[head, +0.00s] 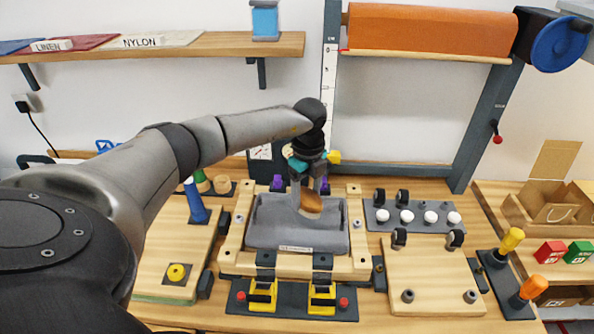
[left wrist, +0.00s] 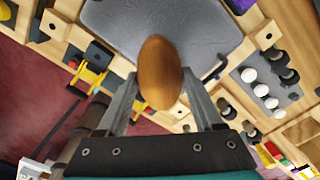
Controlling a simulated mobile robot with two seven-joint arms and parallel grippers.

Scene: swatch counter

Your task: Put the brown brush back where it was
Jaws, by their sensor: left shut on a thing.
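My left gripper (head: 311,187) points down over the grey padded bed (head: 268,228) in the wooden frame at the middle of the counter. It is shut on the brown brush (head: 311,205), which hangs below the fingers. In the left wrist view the brush shows as a smooth brown oval (left wrist: 160,72) between the two fingers, with the grey bed (left wrist: 205,25) behind it. I cannot tell whether the brush touches the bed. My right gripper is not in view.
Yellow clamps (head: 262,293) stand at the frame's front. A dark plate with white knobs (head: 407,216) and a wooden board (head: 432,282) lie to the right. Yellow- and orange-handled tools (head: 511,240) stand farther right. A blue-handled tool (head: 193,200) stands left.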

